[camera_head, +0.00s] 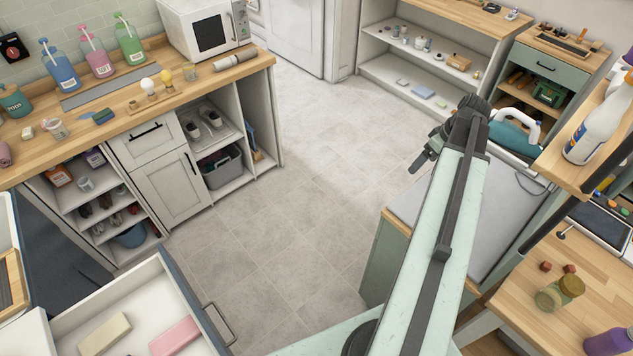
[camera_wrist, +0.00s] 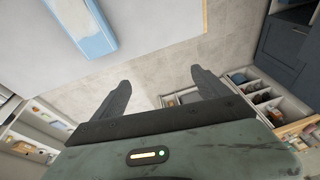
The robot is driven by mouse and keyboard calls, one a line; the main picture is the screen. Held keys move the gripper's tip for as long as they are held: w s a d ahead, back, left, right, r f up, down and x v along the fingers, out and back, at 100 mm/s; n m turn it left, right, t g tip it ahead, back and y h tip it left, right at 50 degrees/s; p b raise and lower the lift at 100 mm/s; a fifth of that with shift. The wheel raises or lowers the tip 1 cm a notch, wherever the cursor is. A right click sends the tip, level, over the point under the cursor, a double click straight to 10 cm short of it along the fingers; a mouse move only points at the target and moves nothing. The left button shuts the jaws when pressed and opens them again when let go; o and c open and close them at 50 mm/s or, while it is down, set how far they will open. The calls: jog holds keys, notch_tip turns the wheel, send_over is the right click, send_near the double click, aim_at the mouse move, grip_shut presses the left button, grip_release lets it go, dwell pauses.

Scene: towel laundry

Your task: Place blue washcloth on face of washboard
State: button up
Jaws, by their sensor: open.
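My gripper (camera_head: 428,150) is over the floor beside a cabinet with a pale top. In the wrist view its two dark fingers are apart, with nothing between them (camera_wrist: 161,78). A small flat light-blue item (camera_head: 422,91), possibly the blue washcloth, lies on the lower shelf of the back unit, well beyond my gripper. A wood-framed piece (camera_head: 12,280) at the left edge, partly cut off, may be the washboard; I cannot tell. A light-blue and white object (camera_wrist: 88,25) lies on a pale surface in the wrist view; I cannot tell what it is.
An open drawer (camera_head: 136,306) at the lower left holds a beige and a pink folded item. A white bottle (camera_head: 600,120) stands on a wooden shelf. The tiled floor (camera_head: 290,220) in the middle is clear.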

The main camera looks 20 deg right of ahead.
jog(key=w+a+m+g+h, duration=0.1)
jog(key=w+a, duration=0.2)
jog(key=a, duration=1.8)
jog(key=w+a+m+g+h, duration=0.1)
jog(key=w+a, duration=0.3)
jog(key=a, duration=1.8)
jog(key=shift+w+a+f+m+g, duration=0.15)
jog(key=shift+f+m+g, duration=0.15)
jog(key=shift+f+g, duration=0.15)
jog(key=shift+o, duration=0.5)
